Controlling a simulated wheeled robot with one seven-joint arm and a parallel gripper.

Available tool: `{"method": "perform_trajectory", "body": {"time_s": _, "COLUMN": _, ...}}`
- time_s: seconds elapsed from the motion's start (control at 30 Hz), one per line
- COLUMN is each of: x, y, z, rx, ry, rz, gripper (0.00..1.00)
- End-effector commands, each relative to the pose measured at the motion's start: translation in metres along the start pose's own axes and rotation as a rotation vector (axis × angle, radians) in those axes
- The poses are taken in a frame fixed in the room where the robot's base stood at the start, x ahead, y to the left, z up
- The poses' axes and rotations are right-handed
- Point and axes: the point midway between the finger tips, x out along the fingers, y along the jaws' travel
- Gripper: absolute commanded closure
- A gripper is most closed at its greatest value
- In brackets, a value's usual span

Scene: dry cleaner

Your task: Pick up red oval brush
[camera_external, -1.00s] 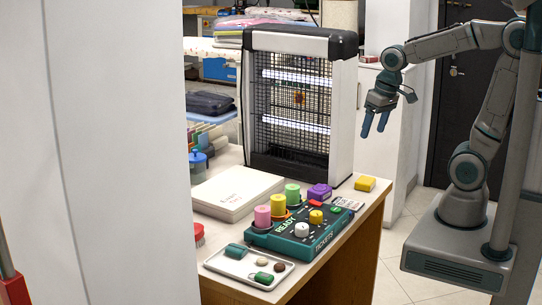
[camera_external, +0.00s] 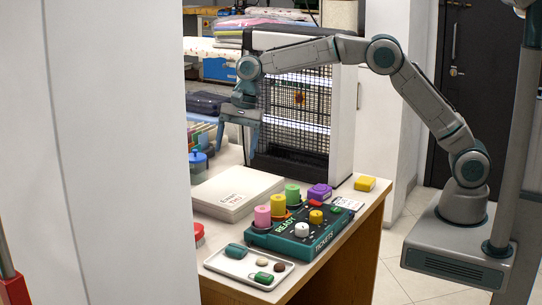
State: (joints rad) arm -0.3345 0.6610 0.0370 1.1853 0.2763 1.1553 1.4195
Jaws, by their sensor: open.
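A red object (camera_external: 199,232), which seems to be the red oval brush, shows at the left end of the counter. The white panel in front hides most of it, so its full shape cannot be told. My gripper (camera_external: 236,152) points down with its two fingers spread and nothing between them. It hangs above the back part of the counter, in front of the mesh-fronted heater. In the picture it is above and to the right of the red object, well apart from it.
The counter (camera_external: 347,240) holds a white box (camera_external: 235,193), a green ticket panel (camera_external: 300,237) with coloured rolls, a small tray (camera_external: 228,266) and a lidded blue container (camera_external: 198,166). The tall heater (camera_external: 342,110) stands behind. A white panel (camera_external: 110,150) blocks the left view.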

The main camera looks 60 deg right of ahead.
Motion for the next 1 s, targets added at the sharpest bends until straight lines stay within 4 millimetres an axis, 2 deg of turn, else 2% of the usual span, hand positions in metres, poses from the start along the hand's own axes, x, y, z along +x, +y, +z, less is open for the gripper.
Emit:
{"method": "perform_trajectory", "body": {"time_s": 0.03, "x": 0.018, "y": -0.011, "z": 0.008, "rx": 0.043, "ry": -0.016, "rz": 0.011, "gripper": 0.25}}
{"method": "perform_trajectory", "body": {"time_s": 0.1, "x": 0.038, "y": -0.024, "z": 0.019, "rx": 0.11, "ry": -0.039, "rz": 0.022, "gripper": 0.25}}
{"method": "perform_trajectory", "body": {"time_s": 0.2, "x": 0.064, "y": -0.038, "z": 0.033, "rx": 0.195, "ry": -0.065, "rz": 0.039, "gripper": 0.25}}
{"method": "perform_trajectory", "body": {"time_s": 0.33, "x": 0.086, "y": -0.048, "z": 0.046, "rx": 0.273, "ry": -0.088, "rz": 0.054, "gripper": 0.25}}
{"method": "perform_trajectory", "body": {"time_s": 0.57, "x": 0.109, "y": -0.051, "z": 0.054, "rx": 0.319, "ry": -0.1, "rz": 0.067, "gripper": 0.25}}
{"method": "perform_trajectory", "body": {"time_s": 0.8, "x": 0.155, "y": -0.049, "z": 0.059, "rx": 0.318, "ry": -0.099, "rz": 0.069, "gripper": 0.25}}
{"method": "perform_trajectory", "body": {"time_s": 1.0, "x": 0.18, "y": -0.049, "z": 0.062, "rx": 0.318, "ry": -0.099, "rz": 0.065, "gripper": 0.25}}
